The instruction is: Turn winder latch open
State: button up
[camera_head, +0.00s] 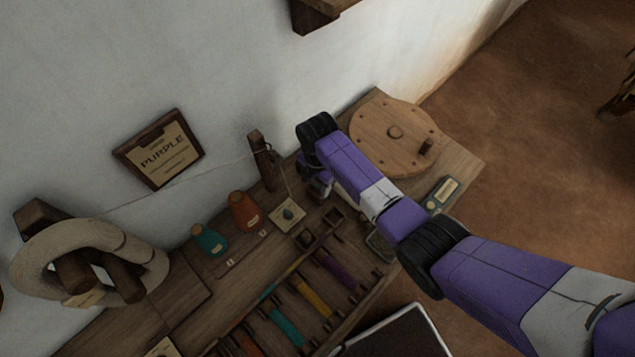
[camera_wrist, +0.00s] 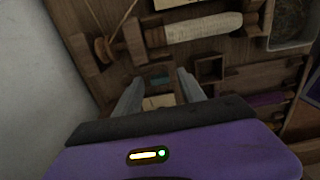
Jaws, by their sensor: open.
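The winder's round wooden wheel (camera_head: 372,150), with a centre hub and an upright peg handle, lies on the right end of the bench in the head view. My gripper (camera_head: 318,188) is left of the wheel, partly hidden by my arm. In the wrist view, my gripper (camera_wrist: 160,88) is open, with nothing held between its fingers. Beyond the fingertips are a small wooden block with a dark teal face (camera_wrist: 158,74) and a pale spindle (camera_wrist: 203,27) in a wooden holder. I cannot tell which part is the latch.
A wooden post (camera_head: 262,163) with a thread stands by the wall. Orange (camera_head: 243,211) and teal (camera_head: 208,240) cones stand left of my gripper. A rack of coloured bobbins (camera_head: 312,298) lies in front. A metal tray (camera_wrist: 291,38) is at upper right in the wrist view.

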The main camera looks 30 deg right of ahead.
aim_at(318, 186)
jog(key=shift+r, duration=3.9)
